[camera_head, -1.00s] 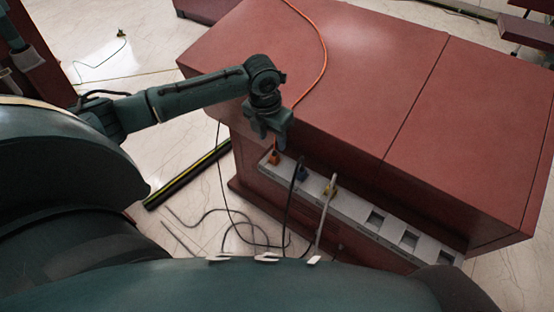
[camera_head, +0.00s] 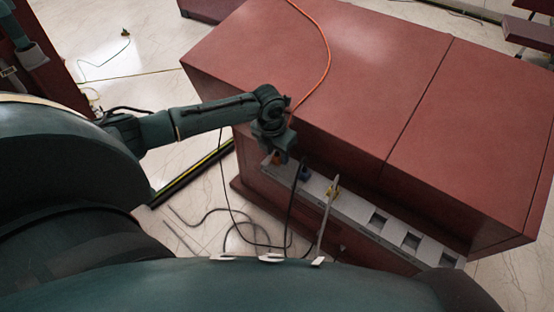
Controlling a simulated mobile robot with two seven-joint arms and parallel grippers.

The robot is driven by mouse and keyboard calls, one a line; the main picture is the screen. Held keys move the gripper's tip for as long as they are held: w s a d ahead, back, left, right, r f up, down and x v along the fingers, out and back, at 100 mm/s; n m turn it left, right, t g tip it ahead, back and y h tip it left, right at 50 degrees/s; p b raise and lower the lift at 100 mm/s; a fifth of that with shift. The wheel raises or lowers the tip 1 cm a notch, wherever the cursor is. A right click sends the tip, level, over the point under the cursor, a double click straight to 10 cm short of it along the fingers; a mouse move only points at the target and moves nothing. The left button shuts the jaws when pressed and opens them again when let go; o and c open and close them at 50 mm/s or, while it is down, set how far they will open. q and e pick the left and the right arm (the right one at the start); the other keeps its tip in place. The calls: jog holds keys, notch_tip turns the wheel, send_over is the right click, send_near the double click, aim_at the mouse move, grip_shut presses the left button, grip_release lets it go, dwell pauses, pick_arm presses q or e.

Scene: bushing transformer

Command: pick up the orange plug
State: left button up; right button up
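The orange plug (camera_head: 277,159) sits at the left end of the grey socket strip (camera_head: 349,209) on the front of the red cabinet. An orange cable (camera_head: 327,58) runs across the cabinet top and passes behind my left gripper. My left gripper (camera_head: 279,153) points down right at the orange plug and covers much of it. I cannot tell whether its fingers are apart or closed on the plug. My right gripper is not in view.
The red cabinet (camera_head: 350,90) fills the right side, with empty sockets at the strip's right end. Dark cables (camera_head: 240,225) hang to the tiled floor. A black and yellow bar (camera_head: 195,173) lies on the floor left of the cabinet.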

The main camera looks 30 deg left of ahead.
pick_arm(q)
grip_shut()
jog(key=shift+r, duration=0.1)
